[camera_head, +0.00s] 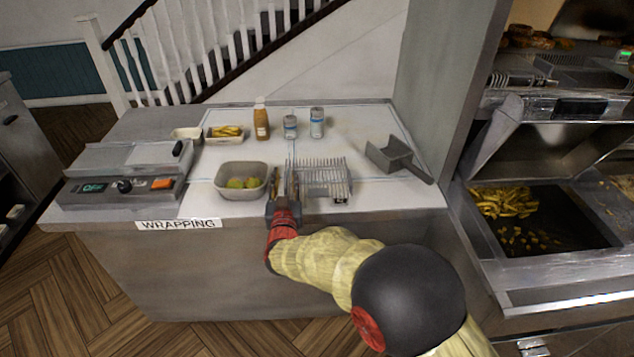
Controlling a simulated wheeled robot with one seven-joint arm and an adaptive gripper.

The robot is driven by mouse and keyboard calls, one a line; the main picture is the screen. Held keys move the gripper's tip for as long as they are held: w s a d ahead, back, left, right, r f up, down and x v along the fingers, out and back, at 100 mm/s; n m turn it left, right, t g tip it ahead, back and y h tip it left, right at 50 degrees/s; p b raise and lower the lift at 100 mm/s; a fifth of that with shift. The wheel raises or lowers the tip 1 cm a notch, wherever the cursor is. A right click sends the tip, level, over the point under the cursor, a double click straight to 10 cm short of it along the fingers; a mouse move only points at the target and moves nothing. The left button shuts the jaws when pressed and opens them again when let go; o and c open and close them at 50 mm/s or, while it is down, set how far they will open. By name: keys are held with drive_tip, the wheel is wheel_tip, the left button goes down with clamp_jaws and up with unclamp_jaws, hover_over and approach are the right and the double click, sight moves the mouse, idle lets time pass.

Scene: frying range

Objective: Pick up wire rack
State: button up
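The wire rack (325,175) is a silver grid of thin bars on the white top of the counter, right of the counter's middle. My gripper (285,184) reaches over the counter's front edge and is at the rack's left side. Its two fingers stand apart with a gap between them. Whether the rack's left edge lies between the fingers or just beside them is hard to tell at this size. The gripper hides part of the rack's left end.
A bowl with green items (241,181) stands close left of my gripper. A sauce bottle (261,118) and two cans (316,122) stand behind. A grey scoop (398,158) lies right of the rack. A wrapping machine (130,171) is at left, a fryer (530,220) at right.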

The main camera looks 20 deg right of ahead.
drive_tip(key=shift+x, duration=0.85)
drive_tip(key=shift+r, duration=0.1)
clamp_jaws()
idle(0.6)
